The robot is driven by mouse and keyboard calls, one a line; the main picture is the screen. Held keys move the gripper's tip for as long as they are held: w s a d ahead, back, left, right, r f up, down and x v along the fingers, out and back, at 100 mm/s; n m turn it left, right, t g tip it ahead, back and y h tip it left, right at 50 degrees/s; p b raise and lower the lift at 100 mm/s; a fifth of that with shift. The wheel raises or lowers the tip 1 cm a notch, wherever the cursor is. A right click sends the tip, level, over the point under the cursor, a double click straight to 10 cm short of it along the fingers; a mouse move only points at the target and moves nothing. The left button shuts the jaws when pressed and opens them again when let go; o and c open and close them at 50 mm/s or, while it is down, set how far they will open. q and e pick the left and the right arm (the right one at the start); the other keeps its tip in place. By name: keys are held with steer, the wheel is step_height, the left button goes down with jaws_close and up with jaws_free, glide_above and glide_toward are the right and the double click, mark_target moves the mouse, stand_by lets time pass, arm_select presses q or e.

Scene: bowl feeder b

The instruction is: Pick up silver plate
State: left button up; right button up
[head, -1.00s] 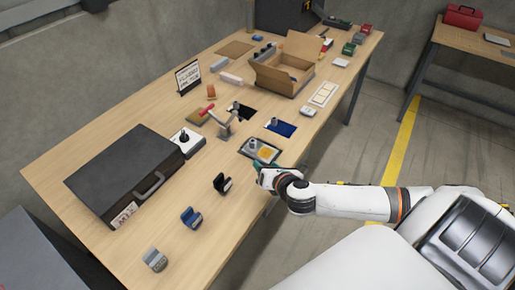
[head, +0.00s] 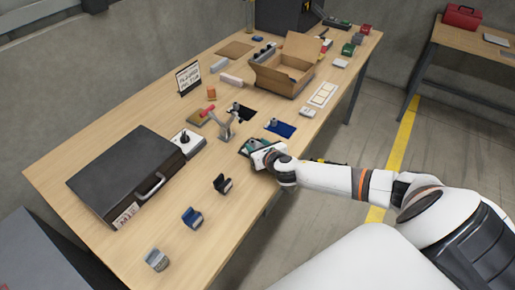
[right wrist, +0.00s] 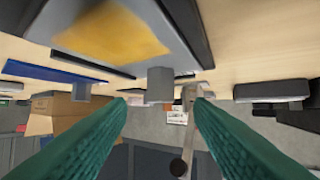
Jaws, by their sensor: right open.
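The silver plate (right wrist: 158,22) shows large at the top of the right wrist view, with a yellow patch on its face and a grey knob (right wrist: 160,84) standing on it. In the head view it lies near the table's front edge, mostly hidden by my right gripper (head: 252,147). My right gripper's green fingers (right wrist: 160,115) are open, one on each side of the knob in the wrist view. I cannot tell whether they touch it. My left gripper is not in view.
A blue plate (head: 281,128) and black plate (head: 242,111) with knobs lie nearby. A black case (head: 125,175) is at left; an open cardboard box (head: 288,68) is farther back.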

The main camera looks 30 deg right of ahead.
steer(key=x, duration=0.2)
steer(key=shift+w+f, duration=0.1)
steer(key=shift+w, duration=0.15)
jaws_close()
